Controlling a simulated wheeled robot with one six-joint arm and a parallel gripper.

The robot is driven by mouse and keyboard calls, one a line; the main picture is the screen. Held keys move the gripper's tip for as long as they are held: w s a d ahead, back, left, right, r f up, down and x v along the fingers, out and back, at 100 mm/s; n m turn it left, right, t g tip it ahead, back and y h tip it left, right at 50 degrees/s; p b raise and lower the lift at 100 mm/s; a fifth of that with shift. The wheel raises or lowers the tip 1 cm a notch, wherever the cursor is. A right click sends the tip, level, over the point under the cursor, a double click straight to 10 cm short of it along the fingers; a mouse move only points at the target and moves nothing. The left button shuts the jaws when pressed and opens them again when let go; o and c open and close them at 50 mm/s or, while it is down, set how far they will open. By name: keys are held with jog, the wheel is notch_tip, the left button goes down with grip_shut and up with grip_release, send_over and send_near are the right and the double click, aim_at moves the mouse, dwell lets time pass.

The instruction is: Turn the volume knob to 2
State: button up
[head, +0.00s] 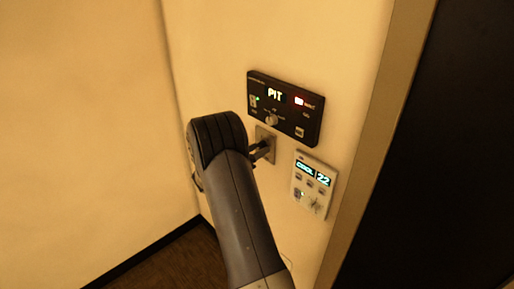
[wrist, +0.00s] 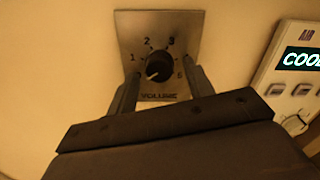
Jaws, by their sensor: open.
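The volume knob (wrist: 159,65) is a round black dial on a square metal plate (wrist: 190,20) marked VOLUME. Its pale pointer mark faces lower left, below the 1. The numbers 1, 2 and 3 show around the top; the lower left and right marks are partly hidden by my fingers. My gripper (wrist: 161,70) is open, with one finger on each side of the knob and a gap on both sides. In the head view my gripper (head: 262,149) is at the plate (head: 268,136), and the knob is hidden there.
A black panel (head: 312,120) with a lit PIT display and its own small knob is on the wall just above. A white air control panel (head: 302,181) reading COOL 22 is at the lower right. A door frame (head: 372,150) stands further right. The wall at left is bare.

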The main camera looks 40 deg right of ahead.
jog(key=shift+d, duration=0.2)
jog(key=c, duration=1)
jog(key=shift+o, duration=0.2)
jog(key=shift+f+m+b, duration=0.1)
jog(key=shift+m+b, duration=0.2)
jog(key=shift+b, duration=0.25)
